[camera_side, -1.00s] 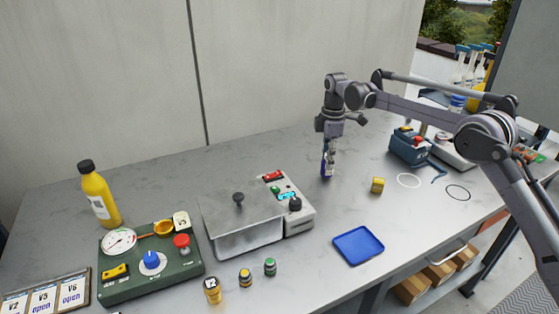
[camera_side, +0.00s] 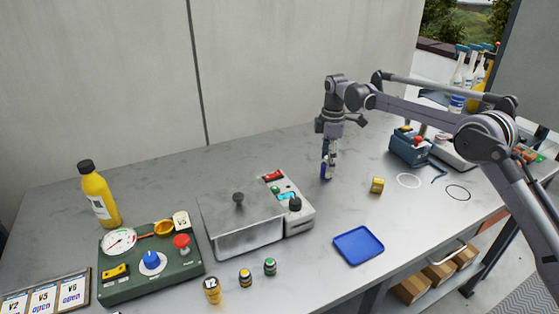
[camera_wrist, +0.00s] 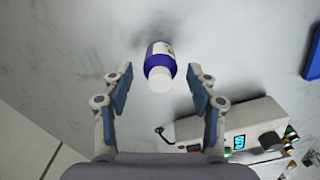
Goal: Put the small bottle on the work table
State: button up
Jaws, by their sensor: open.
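The small bottle (camera_wrist: 161,62) is blue with a white cap and a pale label. In the wrist view it stands on the work table (camera_wrist: 60,70), its cap towards the camera, between the spread fingertips of my gripper (camera_wrist: 159,78). There is a gap on each side, so the fingers do not touch it. In the side view my gripper (camera_side: 328,173) points down low over the table behind the blue tray. The bottle is largely hidden by the fingers there.
A grey lidded bath (camera_side: 240,222) with controls is left of my gripper. A yellow cylinder (camera_side: 377,185) and a blue tray (camera_side: 358,245) lie to the right and front. A blue device (camera_side: 408,148) is farther right. Bare table surrounds the gripper.

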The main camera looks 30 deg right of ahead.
jog(key=s+r+m+t, duration=0.1)
jog(key=s+r+m, duration=0.1)
jog(key=r, duration=0.7)
jog(key=s+r+m+t, duration=0.1)
jog(key=s+r, duration=0.2)
jog(key=r, duration=0.7)
jog(key=s+f+m+t, duration=0.25)
jog(key=s+m, duration=0.45)
jog(key=s, duration=1.2)
jog(key=s+f+m+t, duration=0.2)
jog(key=s+f+m, duration=0.1)
jog(key=s+f, duration=0.5)
jog(key=s, duration=0.2)
jog(key=shift+s+d+f+m+t, duration=0.3)
jog(key=shift+s+f+t, duration=0.05)
jog(key=shift+s, duration=0.05)
